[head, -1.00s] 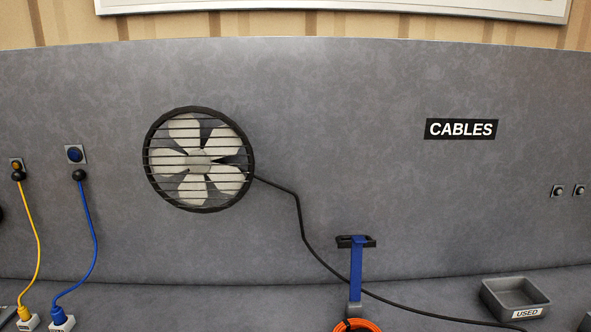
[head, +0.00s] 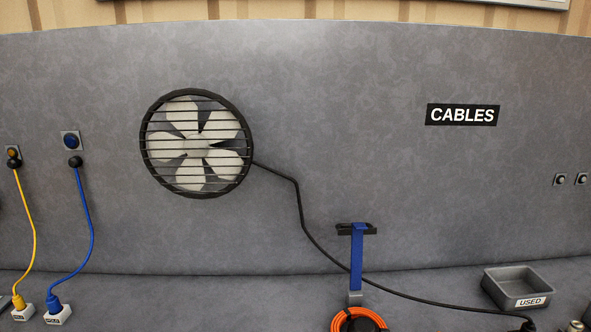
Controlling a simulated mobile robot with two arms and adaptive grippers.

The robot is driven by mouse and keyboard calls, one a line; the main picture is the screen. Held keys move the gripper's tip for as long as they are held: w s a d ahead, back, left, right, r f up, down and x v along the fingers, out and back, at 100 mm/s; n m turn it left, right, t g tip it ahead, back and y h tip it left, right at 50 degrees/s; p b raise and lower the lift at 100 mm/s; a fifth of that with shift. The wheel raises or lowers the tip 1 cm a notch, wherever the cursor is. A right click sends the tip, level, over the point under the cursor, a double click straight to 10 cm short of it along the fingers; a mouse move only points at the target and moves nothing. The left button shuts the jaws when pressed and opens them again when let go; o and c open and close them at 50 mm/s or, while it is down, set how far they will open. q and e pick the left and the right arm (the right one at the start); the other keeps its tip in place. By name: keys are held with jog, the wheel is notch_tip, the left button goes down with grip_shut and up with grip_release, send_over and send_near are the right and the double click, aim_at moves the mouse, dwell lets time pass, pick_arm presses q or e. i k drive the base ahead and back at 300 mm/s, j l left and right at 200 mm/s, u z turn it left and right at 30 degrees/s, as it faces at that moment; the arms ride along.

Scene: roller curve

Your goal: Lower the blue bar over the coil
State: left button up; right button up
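The blue bar (head: 357,258) stands upright near the lower middle of the head view, with a black bracket (head: 345,229) at its top and a grey piece (head: 355,298) at its lower end. The orange coil (head: 341,320) is just below it at the bottom edge, and its lower part is cut off. Part of the coil's centre looks dark. Neither of my grippers is in view.
A fan (head: 197,143) is on the grey back panel, and its black cable (head: 320,245) runs down behind the bar. A grey tray marked USED (head: 517,280) stands at the right. Yellow (head: 35,235) and blue (head: 92,235) cords hang at the left.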

aim_at(356, 256)
jog(key=i+l+z, duration=0.1)
jog(key=l, duration=0.25)
jog(key=i+l, duration=0.2)
jog(key=l, duration=0.2)
jog(key=i+l+z, duration=0.15)
jog(key=l, duration=0.2)
jog(key=i+l, duration=0.15)
jog(key=l, duration=0.2)
jog(key=z, duration=0.05)
